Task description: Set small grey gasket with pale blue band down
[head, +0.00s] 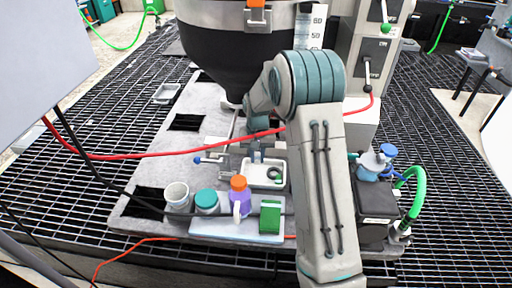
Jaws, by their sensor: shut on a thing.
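My gripper (257,158) points down at the back-left part of a small white tray (247,184). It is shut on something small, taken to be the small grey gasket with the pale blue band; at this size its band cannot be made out. A dark ring (273,172) lies in the right half of the tray, apart from the gripper. Whether the held piece touches the tray floor cannot be told.
A large dark hopper (235,60) hangs behind. A red hose (180,151) crosses the platform.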

